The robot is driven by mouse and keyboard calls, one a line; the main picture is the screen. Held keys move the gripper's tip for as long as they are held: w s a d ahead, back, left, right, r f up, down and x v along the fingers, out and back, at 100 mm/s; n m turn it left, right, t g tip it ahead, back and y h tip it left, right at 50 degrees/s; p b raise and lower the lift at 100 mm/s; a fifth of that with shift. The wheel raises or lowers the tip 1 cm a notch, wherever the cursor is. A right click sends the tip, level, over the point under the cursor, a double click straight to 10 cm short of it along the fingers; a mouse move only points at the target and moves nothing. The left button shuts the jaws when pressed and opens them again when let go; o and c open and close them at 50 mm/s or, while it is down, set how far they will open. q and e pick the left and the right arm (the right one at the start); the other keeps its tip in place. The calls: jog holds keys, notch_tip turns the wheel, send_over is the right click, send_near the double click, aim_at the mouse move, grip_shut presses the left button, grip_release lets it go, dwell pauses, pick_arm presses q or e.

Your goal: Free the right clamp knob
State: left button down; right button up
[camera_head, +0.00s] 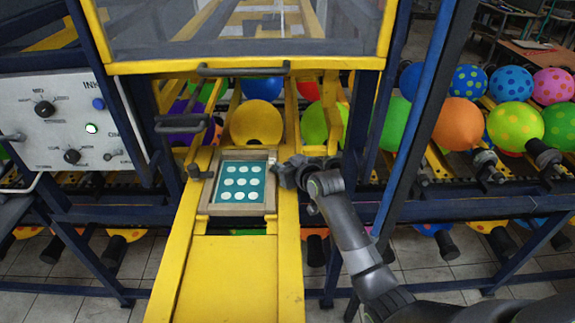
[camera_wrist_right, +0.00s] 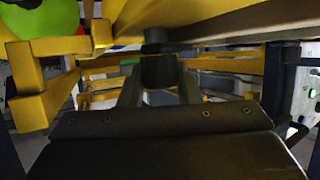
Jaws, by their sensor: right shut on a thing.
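A framed teal print screen (camera_head: 241,182) with white dots lies on the yellow machine bed. My right gripper (camera_head: 284,173) is at the frame's right edge, its arm reaching in from the lower right. In the right wrist view my right gripper (camera_wrist_right: 158,88) is shut on a dark, round knob (camera_wrist_right: 158,68), which sits between the two fingers. In the head view the gripper mostly hides this right clamp knob. The left clamp knob (camera_head: 194,171) is dark and shows uncovered at the frame's left side. My left gripper is not in view.
A yellow guard frame with a clear panel (camera_head: 240,40) stands above and behind the screen. A blue post (camera_head: 425,95) rises right of my arm. A control panel (camera_head: 70,122) is at left, balloons (camera_head: 460,124) at right.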

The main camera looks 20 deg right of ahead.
jog(key=shift+m+h, duration=1.3)
jog(key=shift+h, duration=0.5)
jog(key=o, duration=1)
jog(key=shift+c, duration=0.2)
